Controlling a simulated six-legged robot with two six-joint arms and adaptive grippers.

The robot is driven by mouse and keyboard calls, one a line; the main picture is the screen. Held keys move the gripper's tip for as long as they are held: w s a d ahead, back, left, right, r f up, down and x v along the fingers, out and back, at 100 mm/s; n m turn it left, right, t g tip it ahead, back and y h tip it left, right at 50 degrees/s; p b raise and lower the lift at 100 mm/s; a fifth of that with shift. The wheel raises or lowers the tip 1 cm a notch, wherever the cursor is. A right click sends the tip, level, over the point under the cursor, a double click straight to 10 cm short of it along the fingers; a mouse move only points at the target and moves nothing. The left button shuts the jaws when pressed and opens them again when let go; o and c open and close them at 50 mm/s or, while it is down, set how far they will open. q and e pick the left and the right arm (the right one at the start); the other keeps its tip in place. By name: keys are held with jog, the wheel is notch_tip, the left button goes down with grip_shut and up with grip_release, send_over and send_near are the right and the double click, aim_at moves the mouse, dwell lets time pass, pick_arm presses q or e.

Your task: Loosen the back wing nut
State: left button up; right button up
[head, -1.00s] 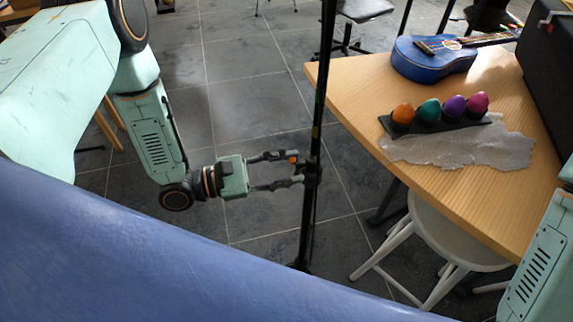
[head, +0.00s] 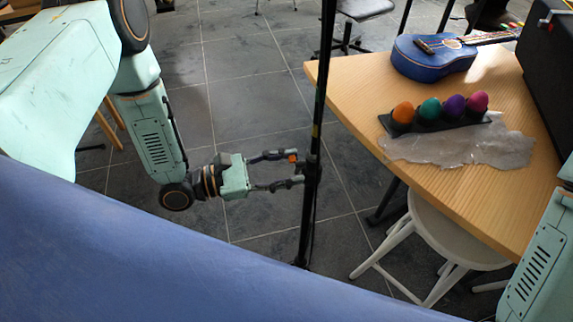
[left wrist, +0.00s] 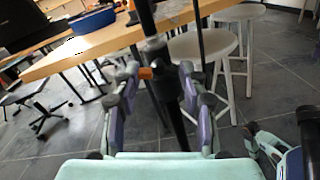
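A black stand pole (head: 320,95) rises upright in the middle of the head view, with a dark collar (head: 312,170) partway up. A small orange piece (head: 292,158), apparently the wing nut, is beside the collar on the side facing my left gripper. It also shows in the left wrist view (left wrist: 145,73), against the pole and near the left fingertip. My left gripper (head: 298,168) is open, its two fingers apart at the collar. Whether a fingertip touches the orange piece is unclear. What may be my right gripper (left wrist: 262,138) shows small in the left wrist view; its fingers are unclear.
A wooden table (head: 450,190) stands right of the pole, bearing a blue ukulele (head: 430,60), a black holder (head: 440,125) with several coloured eggs, and a black case (head: 550,80). A white stool (head: 445,235) is below. Dark tiled floor (head: 240,90) lies open behind my left arm.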

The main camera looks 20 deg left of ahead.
pick_arm(q)
jog(key=shift+o, duration=1.3)
jog(key=shift+a, duration=0.1)
jog(key=v, duration=1.1)
jog(key=shift+s+a, duration=0.25)
jog(key=shift+a, duration=0.05)
jog(key=shift+f, duration=0.1)
